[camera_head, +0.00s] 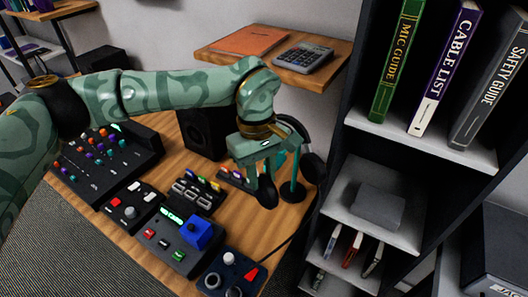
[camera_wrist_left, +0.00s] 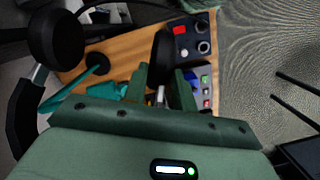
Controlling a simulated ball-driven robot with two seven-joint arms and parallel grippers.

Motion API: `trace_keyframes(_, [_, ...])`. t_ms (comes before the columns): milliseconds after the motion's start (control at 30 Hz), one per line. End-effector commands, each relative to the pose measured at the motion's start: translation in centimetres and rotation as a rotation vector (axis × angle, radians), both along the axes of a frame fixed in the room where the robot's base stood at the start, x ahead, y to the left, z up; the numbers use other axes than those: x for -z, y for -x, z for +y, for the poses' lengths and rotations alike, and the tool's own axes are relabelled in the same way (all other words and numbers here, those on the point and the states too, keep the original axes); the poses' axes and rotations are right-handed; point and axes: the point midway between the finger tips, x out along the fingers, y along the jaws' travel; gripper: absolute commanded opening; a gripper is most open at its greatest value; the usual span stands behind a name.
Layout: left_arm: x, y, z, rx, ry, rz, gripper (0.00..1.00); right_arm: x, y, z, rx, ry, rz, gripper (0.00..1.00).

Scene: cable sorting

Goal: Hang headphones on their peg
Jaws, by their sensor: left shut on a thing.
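The black-and-silver headphones (camera_head: 312,167) are in my left gripper (camera_head: 260,172), beside the shelf unit. One dark ear cup hangs below the fingers and the other is to the right. In the left wrist view the fingers (camera_wrist_left: 162,88) are shut around the headphones' side near one ear cup; the other ear cup (camera_wrist_left: 55,40) is at upper left. A teal stand with a round dark base (camera_head: 292,191) is on the desk, close behind the headphones. Its post (camera_wrist_left: 65,102) also shows in the left wrist view. The arm and headphones partly hide its top. My right gripper is not in view.
The wooden desk (camera_head: 237,222) carries a mixer (camera_head: 115,150), a dark speaker (camera_head: 203,132), and several small control boxes, one with a blue block (camera_head: 196,232). A dark shelf unit (camera_head: 335,115) with books stands close on the right. A wooden wall shelf (camera_head: 235,58) is above.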

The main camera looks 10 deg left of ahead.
Motion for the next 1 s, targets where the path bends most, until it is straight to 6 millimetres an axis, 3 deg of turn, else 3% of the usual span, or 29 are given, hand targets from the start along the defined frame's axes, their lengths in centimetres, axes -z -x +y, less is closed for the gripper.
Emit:
trace_keyframes(200, [7.8,-0.4,7.2,0.532,-0.128,-0.245,0.0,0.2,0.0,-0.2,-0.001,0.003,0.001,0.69])
trace_keyframes(400, [12.4,1.1,10.3,0.813,-0.144,-0.433,0.0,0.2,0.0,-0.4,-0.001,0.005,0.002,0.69])
trace_keyframes(600, [12.4,0.5,10.1,1.028,-0.133,-0.654,0.0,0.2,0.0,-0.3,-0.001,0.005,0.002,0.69])
trace_keyframes(1000, [12.0,-0.2,9.8,1.046,-0.142,-0.746,0.0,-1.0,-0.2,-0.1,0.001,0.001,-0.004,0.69])
